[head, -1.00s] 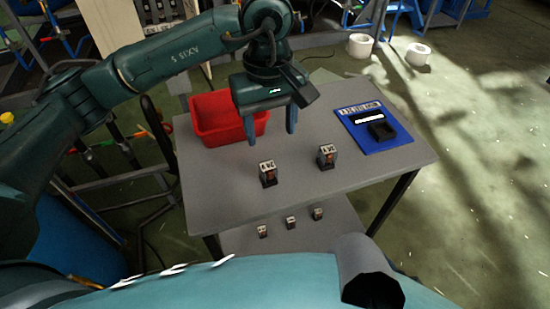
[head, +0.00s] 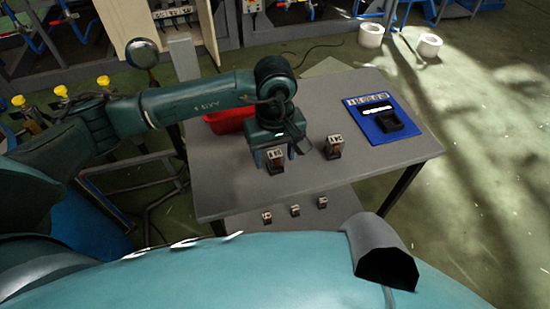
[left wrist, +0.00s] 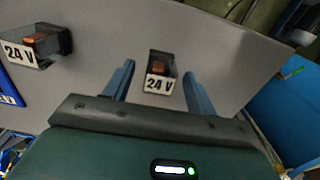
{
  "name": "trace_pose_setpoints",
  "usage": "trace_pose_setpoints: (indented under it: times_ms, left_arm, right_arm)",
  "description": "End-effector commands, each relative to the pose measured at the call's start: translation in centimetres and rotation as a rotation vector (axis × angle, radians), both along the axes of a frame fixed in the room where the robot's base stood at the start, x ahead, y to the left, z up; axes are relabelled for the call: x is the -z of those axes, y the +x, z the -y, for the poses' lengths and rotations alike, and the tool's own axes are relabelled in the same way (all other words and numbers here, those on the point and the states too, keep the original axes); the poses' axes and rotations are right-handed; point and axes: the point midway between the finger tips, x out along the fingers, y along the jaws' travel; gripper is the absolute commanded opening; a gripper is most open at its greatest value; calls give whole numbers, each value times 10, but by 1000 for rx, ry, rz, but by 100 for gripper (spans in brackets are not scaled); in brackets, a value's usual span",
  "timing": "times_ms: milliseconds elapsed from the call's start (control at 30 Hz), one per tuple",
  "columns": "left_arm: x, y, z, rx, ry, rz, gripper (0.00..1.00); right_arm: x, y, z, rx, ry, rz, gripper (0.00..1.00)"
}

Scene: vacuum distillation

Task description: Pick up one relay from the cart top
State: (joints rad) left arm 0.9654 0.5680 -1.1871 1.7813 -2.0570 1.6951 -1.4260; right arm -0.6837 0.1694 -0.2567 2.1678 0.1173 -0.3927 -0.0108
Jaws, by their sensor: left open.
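Two small relays with dark bodies and white labels stand on the grey cart top (head: 235,182). The left relay (head: 275,160) is right at my left gripper (head: 277,154) in the head view. In the left wrist view this relay (left wrist: 159,72) lies between the two blue fingers (left wrist: 157,82) of my left gripper, with visible gaps on both sides. The fingers are open, and its "24 V" label faces the palm. The other relay (head: 333,147) stands apart to the right; it also shows at the upper left of the left wrist view (left wrist: 38,45). My right gripper is not in view.
A red bin (head: 226,121) is partly hidden behind my left arm. A blue board (head: 381,118) with a black holder lies at the cart's right. Several more relays (head: 295,210) sit on the lower shelf. The front cart top is clear.

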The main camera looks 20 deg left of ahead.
Motion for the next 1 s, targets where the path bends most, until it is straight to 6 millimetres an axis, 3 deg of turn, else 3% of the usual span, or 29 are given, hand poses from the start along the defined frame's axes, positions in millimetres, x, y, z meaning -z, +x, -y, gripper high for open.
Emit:
trace_pose_setpoints:
  times_ms: [267, 833, 1000]
  left_arm:
    - [3, 0, 0, 0, 0, 1, 55]
    - [2, 0, 0, 0, 0, 1, 8]
    - [2, 0, 0, 0, 0, 1, 7]
  right_arm:
    - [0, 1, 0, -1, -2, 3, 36]
    - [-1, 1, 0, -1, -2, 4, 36]
    - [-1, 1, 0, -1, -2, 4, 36]
